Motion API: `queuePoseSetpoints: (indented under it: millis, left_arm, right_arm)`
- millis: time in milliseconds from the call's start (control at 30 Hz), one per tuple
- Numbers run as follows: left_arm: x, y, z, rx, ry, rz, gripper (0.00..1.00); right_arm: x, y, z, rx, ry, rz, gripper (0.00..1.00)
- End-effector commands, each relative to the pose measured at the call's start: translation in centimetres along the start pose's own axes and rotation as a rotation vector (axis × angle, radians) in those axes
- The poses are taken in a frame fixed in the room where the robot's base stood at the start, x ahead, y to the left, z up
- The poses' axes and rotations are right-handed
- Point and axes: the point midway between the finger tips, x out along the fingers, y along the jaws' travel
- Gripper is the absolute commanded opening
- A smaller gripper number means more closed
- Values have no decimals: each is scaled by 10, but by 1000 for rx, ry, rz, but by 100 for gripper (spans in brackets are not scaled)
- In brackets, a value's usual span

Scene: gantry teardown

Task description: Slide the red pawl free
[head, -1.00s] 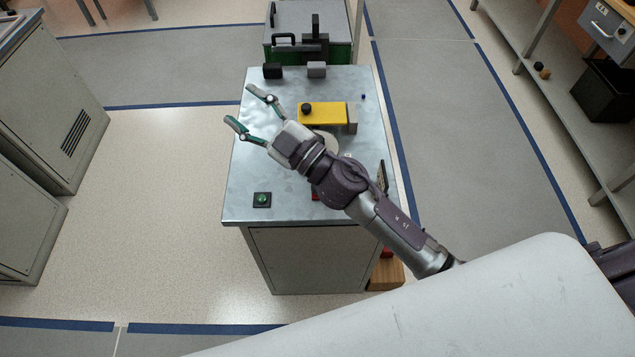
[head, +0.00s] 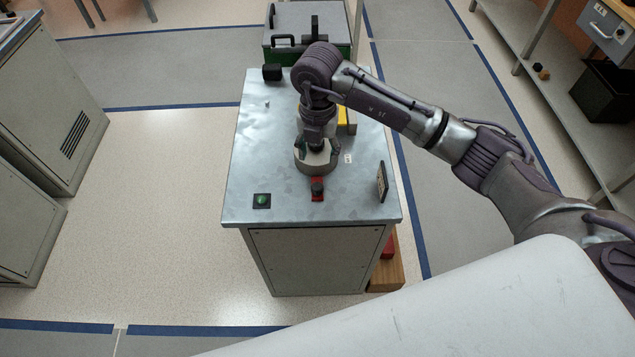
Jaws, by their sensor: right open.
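The red pawl (head: 317,195) lies on the metal bench top (head: 260,150) near its front, with a dark knob on it. It sits just in front of a round grey hub (head: 316,165). Whether the fingers touch the hub is unclear. A yellow block (head: 342,117) behind is mostly hidden by my right arm. My left gripper is out of view.
A green button box (head: 262,201) sits at the bench's front left. A dark upright plate (head: 382,182) stands at the right edge. A black block (head: 272,73) is at the back, before a green-sided cart (head: 283,52). The bench's left side is mostly clear.

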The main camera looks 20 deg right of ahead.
Motion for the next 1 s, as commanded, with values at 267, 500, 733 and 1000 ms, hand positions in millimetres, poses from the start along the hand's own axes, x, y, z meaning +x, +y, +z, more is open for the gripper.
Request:
queuePoseSetpoints:
  millis: [267,500,733,1000]
  left_arm:
    - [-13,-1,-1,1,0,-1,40]
    - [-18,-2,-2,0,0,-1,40]
    - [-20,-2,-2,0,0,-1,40]
    - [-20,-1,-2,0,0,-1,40]
  right_arm:
    - [58,0,-2,-1,6,0,57]
    - [101,1,-2,-2,5,2,57]
    - [120,1,-2,-4,3,5,57]
    - [122,1,-2,-4,3,5,57]
